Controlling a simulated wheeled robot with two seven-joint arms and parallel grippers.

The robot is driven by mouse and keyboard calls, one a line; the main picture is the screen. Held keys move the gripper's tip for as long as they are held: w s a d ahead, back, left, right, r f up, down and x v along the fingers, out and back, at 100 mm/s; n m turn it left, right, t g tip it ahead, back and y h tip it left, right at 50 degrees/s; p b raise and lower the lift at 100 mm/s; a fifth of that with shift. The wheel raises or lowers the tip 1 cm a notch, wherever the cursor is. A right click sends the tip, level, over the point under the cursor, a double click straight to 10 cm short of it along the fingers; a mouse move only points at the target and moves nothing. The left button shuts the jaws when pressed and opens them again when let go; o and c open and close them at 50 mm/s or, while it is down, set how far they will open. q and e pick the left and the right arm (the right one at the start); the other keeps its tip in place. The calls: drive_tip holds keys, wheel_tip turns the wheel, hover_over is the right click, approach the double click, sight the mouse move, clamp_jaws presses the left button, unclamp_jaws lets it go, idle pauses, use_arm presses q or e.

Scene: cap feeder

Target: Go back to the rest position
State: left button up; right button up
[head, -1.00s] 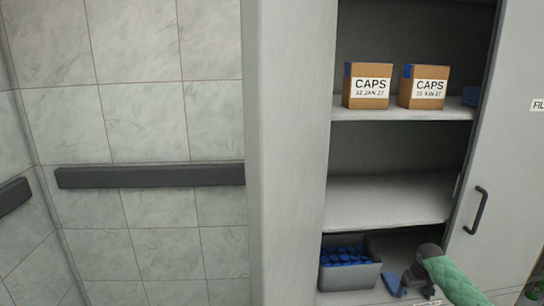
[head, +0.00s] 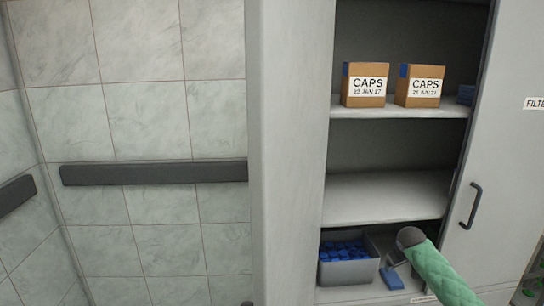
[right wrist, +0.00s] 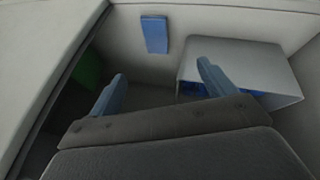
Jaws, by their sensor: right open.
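My right gripper (right wrist: 161,70) is open and empty; its two blue fingers stand wide apart in the right wrist view. In the head view, its arm in a green sleeve comes in from the lower right, and the dark wrist (head: 410,238) is in front of the cabinet's lower compartment. The fingers are mostly hidden there. A blue block (head: 393,278) lies on the bottom shelf, right of the grey bin; it also shows ahead of the fingers in the right wrist view (right wrist: 155,34), apart from them. My left gripper is not in view.
A grey bin (head: 348,274) of blue caps stands on the bottom shelf, near the right finger in the wrist view (right wrist: 286,75). Two cardboard CAPS boxes (head: 364,86) (head: 419,87) stand on the upper shelf. The middle shelf (head: 385,198) looks bare. A door handle (head: 470,206) is at the right.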

drive_tip(key=s+a+f+n+t+y, duration=0.1)
drive_tip(key=s+a+f, duration=0.3)
drive_tip(key=s+a, duration=0.55)
drive_tip(key=s+a+f+t, duration=0.1)
drive_tip(key=s+a+f, duration=0.3)
drive_tip(key=s+a, duration=0.55)
drive_tip(key=s+a+f+g, duration=0.2)
drive_tip(key=s+a+f, duration=0.2)
drive_tip(key=s, duration=0.8)
drive_tip(key=s+a+f+m+g+y, duration=0.1)
drive_tip(key=s+a+f, duration=0.3)
drive_tip(key=s+f, duration=0.5)
drive_tip(key=s+a+f+m+g+y, duration=0.1)
drive_tip(key=s+a+f+g, duration=0.2)
drive_tip(key=s+f, duration=0.4)
drive_tip(key=s+a, duration=0.1)
drive_tip(key=s, duration=0.8)
drive_tip(key=shift+f, duration=0.15)
drive_tip(key=shift+s, duration=0.1)
